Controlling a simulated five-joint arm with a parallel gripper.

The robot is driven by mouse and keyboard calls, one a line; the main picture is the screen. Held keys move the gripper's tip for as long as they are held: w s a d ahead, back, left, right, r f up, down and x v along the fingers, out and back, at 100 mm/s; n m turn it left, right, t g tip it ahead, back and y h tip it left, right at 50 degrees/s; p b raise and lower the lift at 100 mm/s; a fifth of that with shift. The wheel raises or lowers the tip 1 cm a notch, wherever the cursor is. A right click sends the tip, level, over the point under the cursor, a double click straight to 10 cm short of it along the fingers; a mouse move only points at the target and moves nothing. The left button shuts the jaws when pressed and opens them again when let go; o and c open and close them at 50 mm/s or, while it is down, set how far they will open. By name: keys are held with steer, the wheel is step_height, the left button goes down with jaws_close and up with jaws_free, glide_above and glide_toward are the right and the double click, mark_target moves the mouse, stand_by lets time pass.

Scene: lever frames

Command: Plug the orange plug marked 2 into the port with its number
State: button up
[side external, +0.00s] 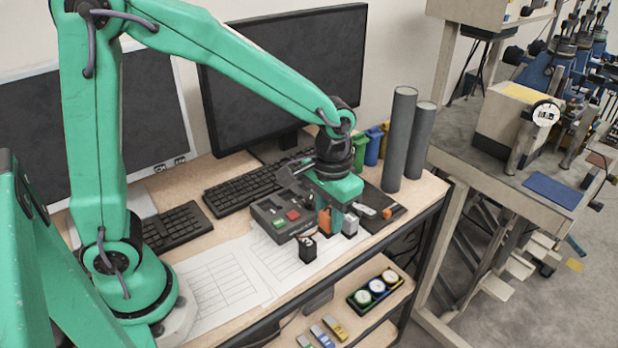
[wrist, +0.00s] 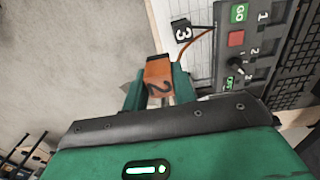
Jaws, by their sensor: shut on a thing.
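The orange plug marked 2 (wrist: 159,72) is held between the two green fingers of my gripper (wrist: 158,88) in the wrist view. In the side view the orange plug (side external: 325,221) shows beside my gripper (side external: 336,214), at the right end of the dark control box. My gripper is shut on it. The control box (side external: 270,209) lies on the desk with a red button and a green label; in the wrist view the box (wrist: 262,65) is at the upper right.
Two dark cylinders (side external: 398,140) stand behind. Paper sheets (side external: 215,285) cover the front left.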

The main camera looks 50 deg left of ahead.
steer(key=w+a, duration=0.2)
steer(key=a, duration=0.8)
steer(key=w+a, duration=0.2)
steer(key=a, duration=0.9)
steer(key=shift+w+f, duration=0.25)
steer(key=shift+f, duration=0.05)
steer(key=shift+f, duration=0.1)
steer(key=shift+f, duration=2.75)
steer(key=shift+f, duration=0.85)
stand_by(0.4)
steer(key=o, duration=1.1)
steer(key=shift+c, duration=0.2)
steer(key=shift+o, duration=0.5)
